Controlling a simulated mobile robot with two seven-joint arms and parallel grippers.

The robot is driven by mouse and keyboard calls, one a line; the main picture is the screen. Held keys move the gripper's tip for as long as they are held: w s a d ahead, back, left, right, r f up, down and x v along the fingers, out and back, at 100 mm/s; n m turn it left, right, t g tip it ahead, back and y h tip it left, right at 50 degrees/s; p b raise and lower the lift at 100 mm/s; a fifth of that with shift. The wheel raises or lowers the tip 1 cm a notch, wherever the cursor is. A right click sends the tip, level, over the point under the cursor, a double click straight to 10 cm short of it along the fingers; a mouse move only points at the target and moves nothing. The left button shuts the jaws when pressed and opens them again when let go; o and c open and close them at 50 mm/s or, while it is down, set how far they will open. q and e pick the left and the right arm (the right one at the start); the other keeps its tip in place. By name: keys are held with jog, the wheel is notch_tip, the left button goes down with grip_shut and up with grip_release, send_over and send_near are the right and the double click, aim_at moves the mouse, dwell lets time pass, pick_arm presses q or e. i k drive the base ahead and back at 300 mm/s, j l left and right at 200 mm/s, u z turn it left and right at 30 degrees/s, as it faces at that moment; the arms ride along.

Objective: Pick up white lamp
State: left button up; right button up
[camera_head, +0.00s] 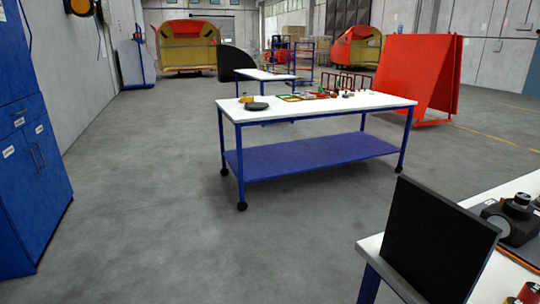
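I cannot make out a white lamp in the head view. Several small items (345,94) lie at the back of a white-topped table (300,112) in the middle, too small to tell apart. A yellow round thing (246,99) and a dark round thing (257,106) lie at that table's left end. Neither of my grippers shows in the head view.
The wheeled middle table has a blue lower shelf (310,155). A second white table (265,75) stands behind it. At front right, a dark panel (437,240) stands at a white table (375,247). Blue cabinets (30,165) line the left. Grey floor (150,180) between is clear.

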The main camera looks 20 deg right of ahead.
aim_at(521, 200)
jog(key=i+z, duration=0.35)
jog(key=i+j+z, duration=0.1)
jog(key=z, duration=0.25)
jog(key=i+j+z, duration=0.2)
jog(key=z, duration=0.15)
jog(key=i+j+z, duration=0.1)
jog(key=z, duration=0.3)
jog(key=i+j+z, duration=0.15)
jog(key=z, duration=0.2)
jog(key=i+j+z, duration=0.2)
jog(key=z, duration=0.2)
